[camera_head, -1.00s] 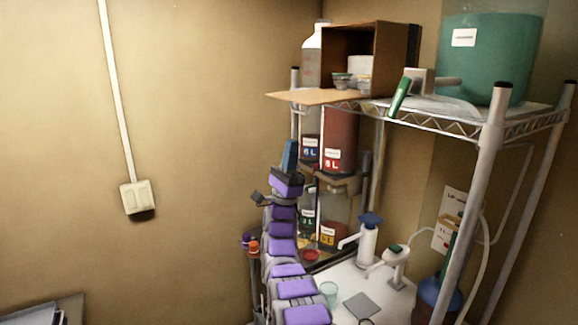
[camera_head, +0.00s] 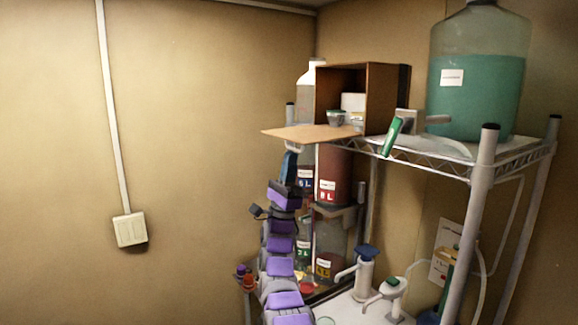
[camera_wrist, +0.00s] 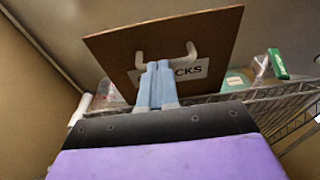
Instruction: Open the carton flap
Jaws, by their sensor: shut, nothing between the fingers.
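The brown carton (camera_head: 380,95) sits on the top wire shelf with its open side facing left-front. Its flap (camera_head: 305,133) is folded down, about level, and sticks out past the shelf edge. Inside the carton are a white box and small jars (camera_head: 337,117). In the wrist view the flap's face (camera_wrist: 205,38) fills the top, with a white handle (camera_wrist: 191,52) and a label ending in "CKS". My gripper (camera_head: 288,162) is just under the flap; in the wrist view its blue fingers (camera_wrist: 157,84) are together and empty, overlapping the handle. Contact cannot be told.
A large green-filled jug (camera_head: 478,95) stands right of the carton. Bottles (camera_head: 333,175) and pump dispensers (camera_head: 366,272) stand below.

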